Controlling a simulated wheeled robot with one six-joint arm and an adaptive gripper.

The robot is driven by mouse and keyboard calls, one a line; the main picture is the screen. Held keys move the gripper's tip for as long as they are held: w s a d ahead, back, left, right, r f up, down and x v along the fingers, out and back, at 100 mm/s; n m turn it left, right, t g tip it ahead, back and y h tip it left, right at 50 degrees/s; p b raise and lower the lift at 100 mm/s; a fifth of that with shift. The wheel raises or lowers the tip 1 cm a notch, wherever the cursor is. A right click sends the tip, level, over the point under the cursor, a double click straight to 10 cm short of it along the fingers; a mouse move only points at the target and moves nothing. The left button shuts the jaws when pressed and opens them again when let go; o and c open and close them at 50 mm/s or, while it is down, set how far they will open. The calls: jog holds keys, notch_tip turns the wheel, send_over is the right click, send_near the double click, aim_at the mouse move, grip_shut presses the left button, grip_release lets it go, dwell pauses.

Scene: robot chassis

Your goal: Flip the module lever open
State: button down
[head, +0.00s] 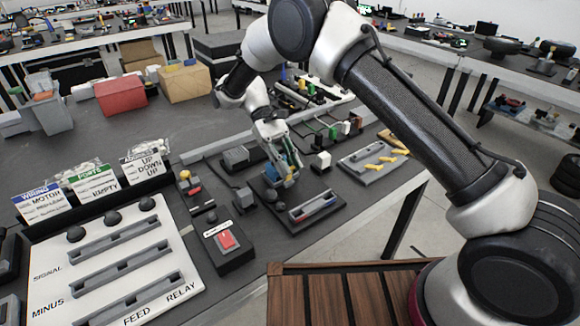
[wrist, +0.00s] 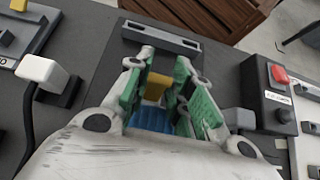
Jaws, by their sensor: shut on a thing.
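A blue block with a yellow part, which looks like the module and its lever, sits between my green-padded fingers in the wrist view (wrist: 153,118). The yellow part (wrist: 156,86) is at its far end. My gripper (wrist: 160,85) points down at the bench and is closed around this piece; the finger pads hide its sides. In the head view my gripper (head: 285,178) is low over a dark base at the middle of the bench, with blue (head: 272,173) showing beside the fingers. I cannot tell the lever's angle.
A grey slotted rail (wrist: 160,38) lies just beyond the fingers. A red-button box (head: 228,246) and a white panel with grey rails (head: 110,268) stand to the left in the head view. A white block (head: 321,161) and a tray with yellow pieces (head: 375,160) are to the right.

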jog(key=shift+w+a, duration=0.1)
dwell(0.3)
jog(key=c, duration=1.2)
grip_release()
jog(key=shift+c, duration=0.2)
notch_tip(320, 180, up, 10)
jog(key=shift+f, duration=0.1)
